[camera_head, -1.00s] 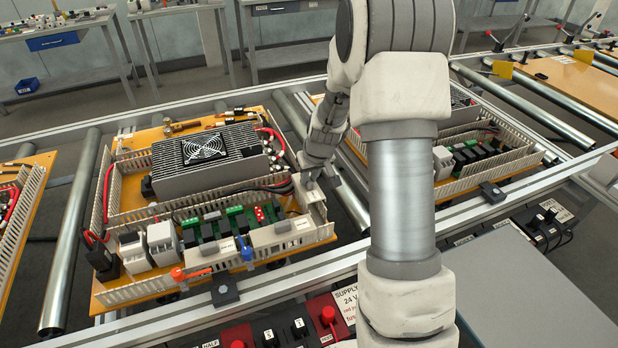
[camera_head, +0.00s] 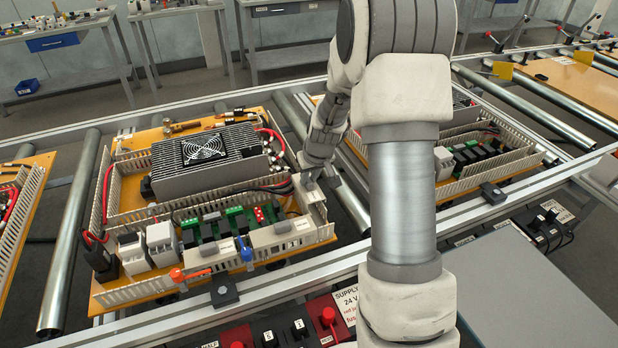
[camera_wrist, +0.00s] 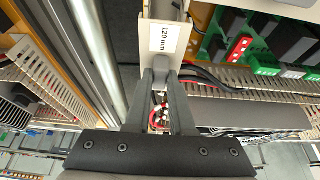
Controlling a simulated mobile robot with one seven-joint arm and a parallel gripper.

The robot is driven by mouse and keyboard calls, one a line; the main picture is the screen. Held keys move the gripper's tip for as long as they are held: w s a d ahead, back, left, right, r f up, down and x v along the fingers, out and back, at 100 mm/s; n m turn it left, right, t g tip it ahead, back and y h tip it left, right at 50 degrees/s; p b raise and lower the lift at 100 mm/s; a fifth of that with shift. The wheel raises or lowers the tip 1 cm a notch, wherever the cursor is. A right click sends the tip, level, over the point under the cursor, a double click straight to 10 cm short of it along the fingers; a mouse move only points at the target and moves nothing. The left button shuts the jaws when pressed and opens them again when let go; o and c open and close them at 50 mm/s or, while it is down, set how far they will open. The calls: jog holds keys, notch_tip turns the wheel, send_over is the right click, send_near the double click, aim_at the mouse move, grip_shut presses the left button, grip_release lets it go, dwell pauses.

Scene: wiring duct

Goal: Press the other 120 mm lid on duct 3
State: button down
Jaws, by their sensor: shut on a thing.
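A pale lid (camera_wrist: 171,54) with a white "120 mm" label shows at the top of the wrist view. My gripper (camera_wrist: 165,74) is shut on the grey grip at the lid's near end. In the head view my gripper (camera_head: 310,181) is at the right corner of the near board, low over the slotted ducting. The lid (camera_head: 314,208) there appears to lie along the short right-hand duct; whether it is seated I cannot tell. Another pale lid (camera_head: 268,240) with grey grips lies along the front duct (camera_head: 215,268). My fingers partly hide the held lid.
The near board carries a finned power unit (camera_head: 208,160) with a fan, a row of relays and terminals, and red cables. An orange clamp (camera_head: 190,273) and a blue clamp (camera_head: 247,252) stand at the front duct. A second board (camera_head: 480,165) lies to the right.

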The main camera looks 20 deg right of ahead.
jog(key=shift+f+b, duration=1.1)
jog(key=shift+f, duration=0.15)
jog(key=c, duration=0.7)
grip_release()
jog(key=p+v, duration=0.2)
jog(key=v, duration=1.5)
jog(key=shift+r, duration=0.25)
jog(key=shift+s, duration=0.15)
jog(key=s+a+r+p, duration=0.2)
jog(key=s+a+r, duration=0.1)
jog(key=s+r, duration=0.2)
jog(key=s+a+r+p, duration=0.2)
jog(key=s+a+r, duration=0.2)
jog(key=s, duration=0.6)
jog(key=s+a+r+t+p, duration=0.1)
jog(key=s+a+r+p, duration=0.1)
jog(key=s+a+r, duration=0.2)
jog(key=s+r, duration=0.1)
jog(key=s, duration=0.2)
jog(key=shift+s+r, duration=0.3)
jog(key=shift+r, duration=0.05)
